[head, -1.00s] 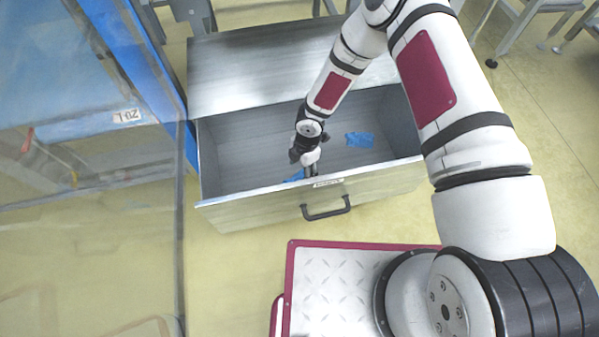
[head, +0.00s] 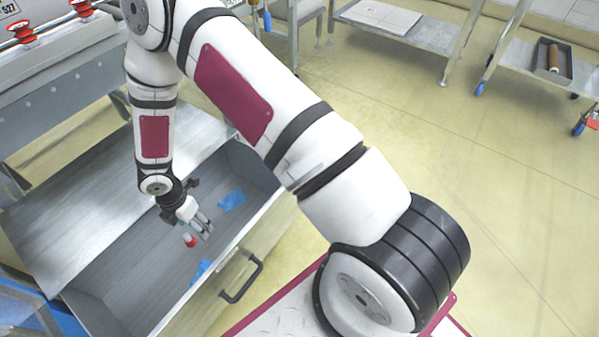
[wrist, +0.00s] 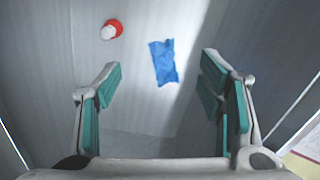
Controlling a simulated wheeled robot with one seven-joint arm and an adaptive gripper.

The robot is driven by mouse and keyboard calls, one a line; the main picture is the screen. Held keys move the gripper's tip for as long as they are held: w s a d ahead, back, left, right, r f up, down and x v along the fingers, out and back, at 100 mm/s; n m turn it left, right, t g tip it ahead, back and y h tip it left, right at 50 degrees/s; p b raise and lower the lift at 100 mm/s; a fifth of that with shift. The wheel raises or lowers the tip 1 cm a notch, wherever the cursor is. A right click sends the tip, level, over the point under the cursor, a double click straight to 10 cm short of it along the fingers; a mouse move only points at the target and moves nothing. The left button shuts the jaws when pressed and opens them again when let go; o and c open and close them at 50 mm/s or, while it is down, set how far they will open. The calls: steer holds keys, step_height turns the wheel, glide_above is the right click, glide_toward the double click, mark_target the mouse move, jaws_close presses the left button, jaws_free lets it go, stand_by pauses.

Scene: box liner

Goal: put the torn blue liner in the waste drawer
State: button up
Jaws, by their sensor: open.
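The waste drawer (head: 125,275) stands open below my arm, with a grey interior. One blue liner piece (head: 232,200) lies on its floor toward the far end. Another blue piece (head: 201,270) lies close to the front wall. My gripper (head: 205,230) is inside the drawer's opening, between the two pieces in the picture. In the wrist view my gripper (wrist: 162,95) is open and empty, its teal-padded fingers wide apart. A flat blue piece (wrist: 163,62) lies ahead of the gap between them, apart from both fingers.
A small red and white object (head: 190,240) lies in the drawer near my gripper; it also shows in the wrist view (wrist: 112,29). The drawer handle (head: 241,277) sticks out in front. Red knobs (head: 20,31) are at upper left. Open floor (head: 430,140) lies to the right.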

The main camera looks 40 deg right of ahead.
steer(key=d+r+m+h, duration=0.1)
steer(key=d+r+m, duration=0.3)
steer(key=r, duration=0.5)
steer(key=d+r+m+t+h, duration=0.1)
steer(key=d+r+m, duration=0.1)
steer(key=d+r, duration=0.45)
steer(key=d+r+m+h, duration=0.1)
steer(key=d+r+m, duration=0.2)
steer(key=r, duration=0.7)
steer(key=s+d+r+m+h, duration=0.1)
steer(key=s+d+r+m, duration=0.15)
steer(key=s+r, duration=0.3)
steer(key=s+d+r+m, duration=0.2)
steer(key=s+r+m, duration=0.1)
steer(key=s+r, duration=0.25)
steer(key=s+r+m+y, duration=0.1)
steer(key=s+r+m, duration=0.1)
steer(key=s, duration=0.5)
steer(key=s+a+r+m+y, duration=0.1)
steer(key=s+m, duration=0.3)
steer(key=s, duration=0.4)
steer(key=s+a+r+m+y, duration=0.1)
steer(key=s+r+m+y, duration=0.1)
steer(key=s, duration=0.5)
step_height(320, 180, up, 2)
steer(key=shift+s+m+g, duration=0.2)
steer(key=shift+m+g, duration=0.2)
steer(key=shift+m, duration=0.35)
